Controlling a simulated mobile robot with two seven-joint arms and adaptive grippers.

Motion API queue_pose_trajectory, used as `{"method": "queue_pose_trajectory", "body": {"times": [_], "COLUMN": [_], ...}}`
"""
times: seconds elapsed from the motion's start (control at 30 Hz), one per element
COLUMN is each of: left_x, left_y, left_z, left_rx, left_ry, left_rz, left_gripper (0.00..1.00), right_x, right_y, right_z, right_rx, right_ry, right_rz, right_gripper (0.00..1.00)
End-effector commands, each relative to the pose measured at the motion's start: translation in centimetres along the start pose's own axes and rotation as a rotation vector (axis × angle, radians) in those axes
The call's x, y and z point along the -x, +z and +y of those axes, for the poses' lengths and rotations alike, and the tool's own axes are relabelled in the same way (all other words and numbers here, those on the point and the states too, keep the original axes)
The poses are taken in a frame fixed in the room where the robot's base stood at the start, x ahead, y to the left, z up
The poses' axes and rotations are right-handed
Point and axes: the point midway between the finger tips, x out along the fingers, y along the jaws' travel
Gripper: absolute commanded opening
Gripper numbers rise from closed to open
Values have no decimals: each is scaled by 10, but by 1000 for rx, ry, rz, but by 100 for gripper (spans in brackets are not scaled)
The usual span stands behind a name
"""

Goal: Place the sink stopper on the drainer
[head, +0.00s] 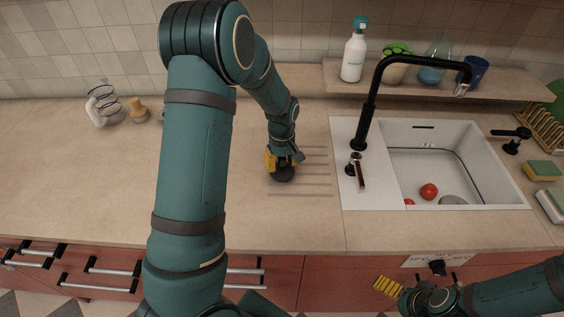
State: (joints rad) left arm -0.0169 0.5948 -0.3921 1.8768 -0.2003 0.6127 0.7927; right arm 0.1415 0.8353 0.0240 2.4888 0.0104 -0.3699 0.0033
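A dark round object, seemingly the sink stopper (284,175), is at the left end of the drainer (317,177), a set of grooves in the counter left of the sink. My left gripper (283,164) points down directly over it, with yellow finger pads at its upper edge. Whether the fingers grip it, and whether it touches the counter, cannot be told. My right gripper (388,288) is low at the front right, before the drawers, apart from the counter; no object shows at its yellow pad.
The sink (400,165) holds red tomatoes (428,191) and a grey round item (453,200). A black faucet (366,115) stands at its left. A shelf (340,90) behind carries a white bottle (353,55) and cups. The counter at left is mostly clear.

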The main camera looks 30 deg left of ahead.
Motion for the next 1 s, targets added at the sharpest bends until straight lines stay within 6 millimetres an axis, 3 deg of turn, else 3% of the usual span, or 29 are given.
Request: {"method": "queue_pose_trajectory", "body": {"times": [0.27, 0.7, 1.0], "left_x": [22, 106, 124], "left_y": [-1, -1, 0], "left_z": [1, 0, 0], "left_rx": [0, -1, 0], "left_ry": [3, 3, 1], "left_rz": [3, 2, 0], "left_gripper": [43, 43, 43], "right_x": [4, 11, 12], "right_y": [-1, -1, -1], "right_z": [-1, -4, -4], "right_rx": [0, 0, 0], "right_ry": [-1, -2, -3], "right_rz": [0, 0, 0], "right_gripper": [100, 100, 100]}}
